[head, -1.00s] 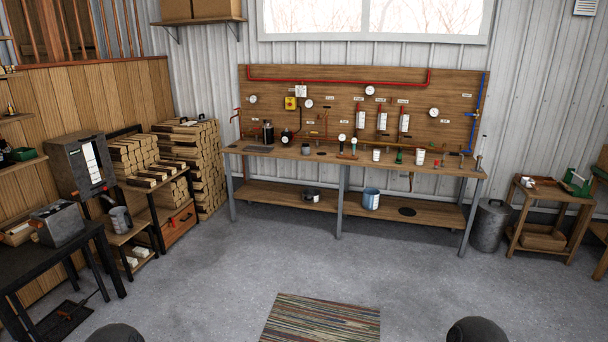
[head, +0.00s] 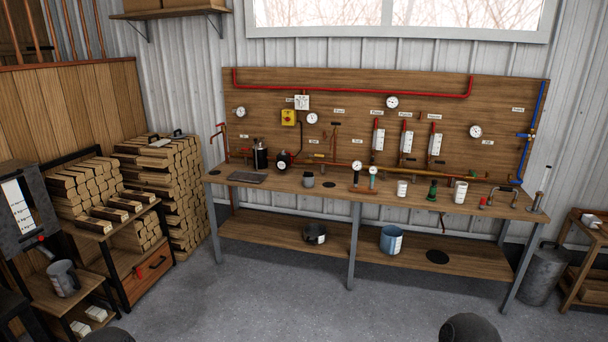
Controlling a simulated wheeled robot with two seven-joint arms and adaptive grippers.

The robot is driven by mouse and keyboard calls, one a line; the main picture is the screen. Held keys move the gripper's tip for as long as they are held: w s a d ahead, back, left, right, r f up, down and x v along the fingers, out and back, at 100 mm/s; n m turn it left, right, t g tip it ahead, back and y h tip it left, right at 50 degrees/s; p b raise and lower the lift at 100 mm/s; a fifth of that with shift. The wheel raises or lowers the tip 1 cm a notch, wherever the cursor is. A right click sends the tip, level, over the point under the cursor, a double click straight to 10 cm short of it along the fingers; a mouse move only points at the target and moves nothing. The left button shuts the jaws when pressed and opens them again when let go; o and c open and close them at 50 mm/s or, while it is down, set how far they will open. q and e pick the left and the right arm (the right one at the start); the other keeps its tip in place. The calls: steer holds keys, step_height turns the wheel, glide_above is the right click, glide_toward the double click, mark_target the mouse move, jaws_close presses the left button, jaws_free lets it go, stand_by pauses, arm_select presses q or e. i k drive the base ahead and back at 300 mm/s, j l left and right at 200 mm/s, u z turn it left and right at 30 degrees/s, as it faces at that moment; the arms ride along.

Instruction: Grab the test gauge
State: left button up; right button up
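Two small upright gauges stand side by side near the middle of the long wooden workbench (head: 285,185) in the head view. One has a white dial on a brownish stem (head: 357,167). No label on either is readable, so I cannot tell which is the test gauge. More round dial gauges are fixed on the board behind, such as the upper one (head: 392,102) and the right one (head: 476,131). Neither gripper shows; only dark rounded shapes, probably my arms, appear at the bottom edge.
The bench top also holds a grey cup (head: 308,180), white containers (head: 460,191) and a green item (head: 432,190). A blue bucket (head: 391,240) stands on the lower shelf. Firewood racks (head: 172,190) are at left, a metal bin (head: 544,272) at right. Floor before the bench is clear.

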mark_target(356, 165)
steer(key=i, duration=2.1)
